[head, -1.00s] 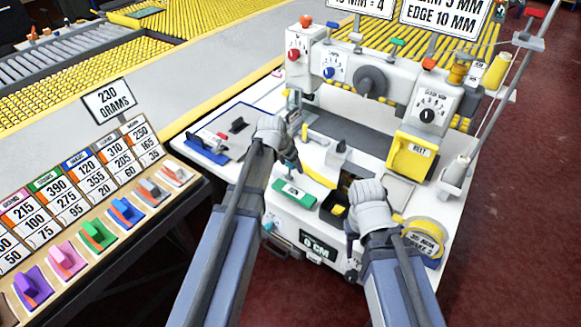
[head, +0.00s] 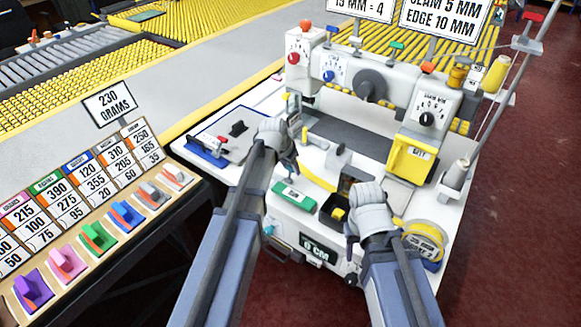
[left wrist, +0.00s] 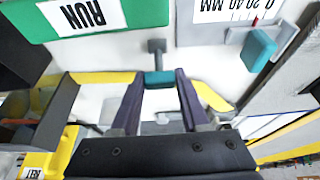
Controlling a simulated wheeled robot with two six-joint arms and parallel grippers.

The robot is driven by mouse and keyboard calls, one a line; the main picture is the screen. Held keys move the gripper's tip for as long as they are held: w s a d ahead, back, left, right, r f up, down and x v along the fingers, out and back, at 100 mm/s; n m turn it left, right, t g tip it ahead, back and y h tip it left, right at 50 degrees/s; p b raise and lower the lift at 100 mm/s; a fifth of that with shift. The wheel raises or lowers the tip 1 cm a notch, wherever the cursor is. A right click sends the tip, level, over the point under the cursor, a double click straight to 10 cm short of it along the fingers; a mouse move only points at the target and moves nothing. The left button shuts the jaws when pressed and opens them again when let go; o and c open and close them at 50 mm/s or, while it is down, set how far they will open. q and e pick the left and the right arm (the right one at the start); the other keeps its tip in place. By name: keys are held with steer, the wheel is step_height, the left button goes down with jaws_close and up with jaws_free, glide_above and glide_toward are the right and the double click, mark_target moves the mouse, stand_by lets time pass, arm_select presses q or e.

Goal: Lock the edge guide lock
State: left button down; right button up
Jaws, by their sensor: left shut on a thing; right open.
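A small lever with a teal tip (left wrist: 158,79) and a grey stem stands on the white machine top in the left wrist view; I take it to be the edge guide lock. My left gripper (left wrist: 160,84) is shut on its teal tip, one dark finger on each side.
A teal knob (left wrist: 259,50) on a grey slider sits beside a millimetre scale (left wrist: 235,8). The green RUN plate (left wrist: 90,16) is near the lever.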

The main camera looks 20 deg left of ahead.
arm_select(q)
steer(key=shift+w+d+r+g, duration=0.1)
steer(key=shift+w+d+g, duration=0.05)
steer(key=shift+w+g, duration=0.4)
steer(key=shift+w+d+g+y+p, duration=0.1)
steer(key=shift+w+g+y+p, duration=0.15)
steer(key=shift+g+y+p, duration=0.1)
steer(key=shift+f+g+y, duration=0.25)
steer(key=shift+f+g, duration=0.15)
steer(key=shift+g, duration=0.4)
steer(key=shift+c, duration=2)
jaws_free()
steer(key=shift+r, duration=0.1)
